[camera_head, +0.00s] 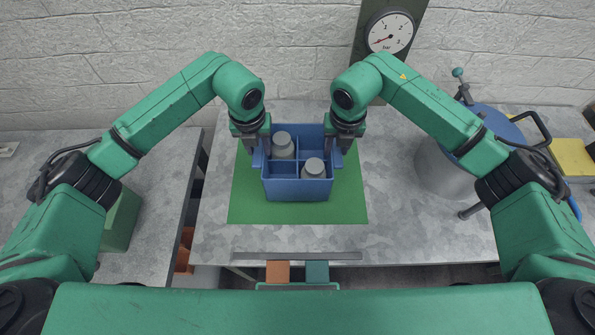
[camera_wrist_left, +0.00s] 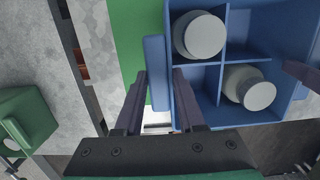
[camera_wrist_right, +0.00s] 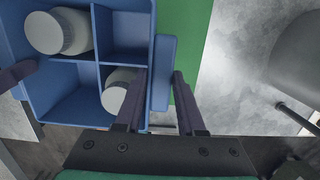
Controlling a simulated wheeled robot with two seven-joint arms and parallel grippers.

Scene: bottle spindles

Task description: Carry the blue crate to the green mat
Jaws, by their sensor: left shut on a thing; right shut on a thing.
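The blue crate (camera_head: 297,190) is over the middle of the green mat (camera_head: 240,205) in the head view. I cannot tell whether it rests on the mat or hangs just above it. The crate has compartments and holds two grey bottles, one at back left (camera_head: 282,146) and one at front right (camera_head: 314,168). My left gripper (camera_head: 256,155) is shut on the crate's left handle, seen in the left wrist view (camera_wrist_left: 155,75). My right gripper (camera_head: 339,155) is shut on the right handle, seen in the right wrist view (camera_wrist_right: 163,75). The crate looks level.
The mat lies on a grey metal table (camera_head: 400,215). A large grey pot with a blue lid (camera_head: 450,160) stands to the right. A pressure gauge (camera_head: 391,33) is on the back wall. A green bin (camera_head: 122,220) stands at left, beyond a gap between tables.

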